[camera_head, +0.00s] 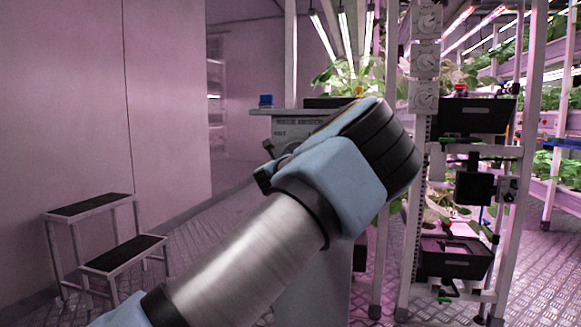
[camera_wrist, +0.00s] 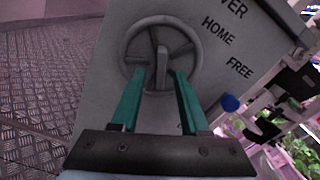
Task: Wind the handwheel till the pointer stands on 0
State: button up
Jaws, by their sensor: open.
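A grey spoked handwheel (camera_wrist: 127,48) is on the face of a grey cabinet (camera_wrist: 98,62) in the wrist view. My gripper (camera_wrist: 164,78) is open, its two teal fingers pointing at the lower part of the wheel. A grey upright piece at the wheel's middle shows between the fingertips. I cannot tell whether the fingers touch it. The words HOME and FREE, and part of another word, are printed to the right of the wheel. No pointer or 0 mark can be made out. In the head view my arm hides the wheel and most of the cabinet (camera_head: 325,285).
A blue knob (camera_wrist: 231,103) sticks out near the cabinet's right edge. A step stool (camera_head: 110,250) stands at the left. A rack with black crates (camera_head: 455,262) stands to the right. Patterned metal floor (camera_wrist: 35,100) lies open left of the cabinet.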

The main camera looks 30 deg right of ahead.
jog(key=p+v, duration=0.1)
jog(key=v, duration=0.8)
jog(key=a+f+n+g+y+p, duration=0.1)
jog(key=a+f+n+g+p, duration=0.25)
jog(key=f+n+p, duration=1.3)
jog(key=d+r+n+t+h+p, duration=0.1)
jog(key=d+r+n+t+p, duration=0.25)
jog(key=r+n+p, duration=1.05)
jog(key=w+d+r+n+b, duration=0.3)
jog(key=w+d+n+b, duration=0.1)
jog(key=w+d, duration=0.3)
jog(key=shift+w+n, duration=0.65)
jog(key=shift+n, duration=0.2)
